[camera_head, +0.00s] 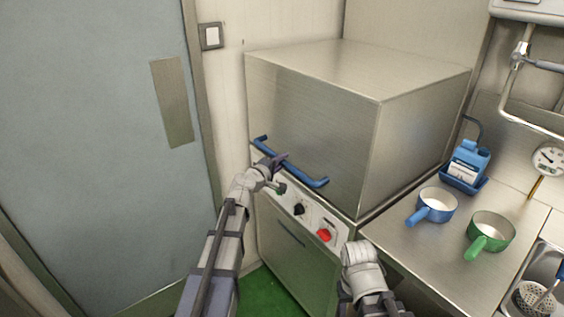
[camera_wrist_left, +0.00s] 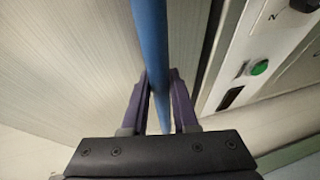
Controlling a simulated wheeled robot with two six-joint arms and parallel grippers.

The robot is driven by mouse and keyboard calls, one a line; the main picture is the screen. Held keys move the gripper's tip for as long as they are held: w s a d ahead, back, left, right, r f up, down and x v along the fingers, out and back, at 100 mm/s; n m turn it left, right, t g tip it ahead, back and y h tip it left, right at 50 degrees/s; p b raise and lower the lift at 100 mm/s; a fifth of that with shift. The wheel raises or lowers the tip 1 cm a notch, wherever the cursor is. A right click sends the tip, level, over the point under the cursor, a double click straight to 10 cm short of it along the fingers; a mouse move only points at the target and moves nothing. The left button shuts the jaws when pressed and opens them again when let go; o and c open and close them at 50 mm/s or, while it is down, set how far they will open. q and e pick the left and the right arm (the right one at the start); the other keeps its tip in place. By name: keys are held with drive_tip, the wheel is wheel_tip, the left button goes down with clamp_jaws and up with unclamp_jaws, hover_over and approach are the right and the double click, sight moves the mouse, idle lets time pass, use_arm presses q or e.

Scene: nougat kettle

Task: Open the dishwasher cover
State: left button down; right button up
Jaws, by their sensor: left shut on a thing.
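The dishwasher cover (camera_head: 310,130) is a large brushed-steel box hood, down on the machine's front panel and base. Its blue bar handle (camera_head: 305,176) runs along the lower front edge. My left gripper (camera_head: 277,162) is at the handle, left of its middle. In the left wrist view the blue handle (camera_wrist_left: 150,45) passes between the two purple fingers of the gripper (camera_wrist_left: 160,105), which are shut on it. My right arm shows at the bottom, in front of the machine's right corner; its gripper fingers cannot be made out.
The control panel (camera_head: 310,217) with a red knob (camera_head: 324,235) lies just below the handle. A steel counter (camera_head: 420,262) at right holds a blue pan (camera_head: 437,205), a green pan (camera_head: 492,231) and a blue bottle (camera_head: 469,163) in a tray. A grey door (camera_head: 90,130) stands at left.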

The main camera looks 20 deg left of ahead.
use_arm(q)
drive_tip(key=shift+r, duration=0.15)
drive_tip(key=shift+w+r+p, duration=0.1)
drive_tip(key=shift+r+p, duration=0.1)
drive_tip(key=shift+p, duration=0.25)
wheel_tip(320, 180, up, 35)
drive_tip(key=p, duration=3.4)
drive_tip(key=shift+f, duration=0.2)
drive_tip(key=c, duration=0.7)
unclamp_jaws()
